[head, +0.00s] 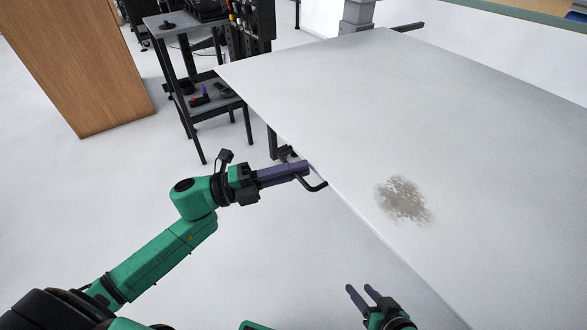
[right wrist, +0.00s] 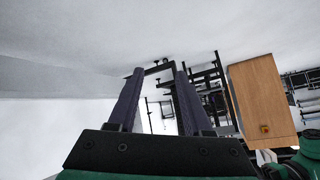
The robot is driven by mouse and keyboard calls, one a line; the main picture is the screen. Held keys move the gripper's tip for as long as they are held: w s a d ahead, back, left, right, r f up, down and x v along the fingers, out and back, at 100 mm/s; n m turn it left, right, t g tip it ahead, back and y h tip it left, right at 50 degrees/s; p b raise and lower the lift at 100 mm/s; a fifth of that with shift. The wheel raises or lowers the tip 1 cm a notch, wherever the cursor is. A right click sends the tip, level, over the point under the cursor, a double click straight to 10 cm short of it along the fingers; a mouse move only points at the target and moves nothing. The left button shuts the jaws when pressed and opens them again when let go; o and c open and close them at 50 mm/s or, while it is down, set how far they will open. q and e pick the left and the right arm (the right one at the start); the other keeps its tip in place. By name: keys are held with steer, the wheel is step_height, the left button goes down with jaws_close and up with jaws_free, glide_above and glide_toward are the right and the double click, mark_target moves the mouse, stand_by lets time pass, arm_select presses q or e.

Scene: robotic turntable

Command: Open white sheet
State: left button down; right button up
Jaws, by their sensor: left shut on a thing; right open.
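The white sheet (head: 330,90) is a large flat panel that fills the right half of the head view, with a grey-brown speckled stain (head: 403,200) on it. A black bent handle (head: 318,186) sticks out at its left edge. My left gripper (head: 303,168) is shut on this handle, its purple fingers partly hiding it. My right gripper (head: 364,291) is open and empty, low in the head view beside the sheet's near left edge. In the right wrist view its two fingers (right wrist: 158,70) stand apart, with a dark bracket-like part showing beyond their tips.
A black cart (head: 180,30) with small tools on its lower shelf stands behind the sheet's left edge. A wooden cabinet (head: 80,60) stands at the upper left, and also shows in the right wrist view (right wrist: 262,95).

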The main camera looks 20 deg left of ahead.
arm_select(q)
steer(key=c, duration=0.9)
jaws_free()
steer(key=shift+a, duration=0.1)
steer(key=p+v, duration=0.1)
steer(key=v, duration=1.3)
steer(key=shift+s+a+p, duration=0.15)
steer(key=shift+s+p, duration=0.05)
steer(key=shift+p, duration=0.15)
arm_select(e)
steer(key=d, duration=0.1)
steer(key=d+r+g+h, duration=0.1)
steer(key=d+g, duration=0.1)
steer(key=shift+s+d+r, duration=0.2)
steer(key=shift+s+r, duration=0.1)
steer(key=shift+s, duration=0.1)
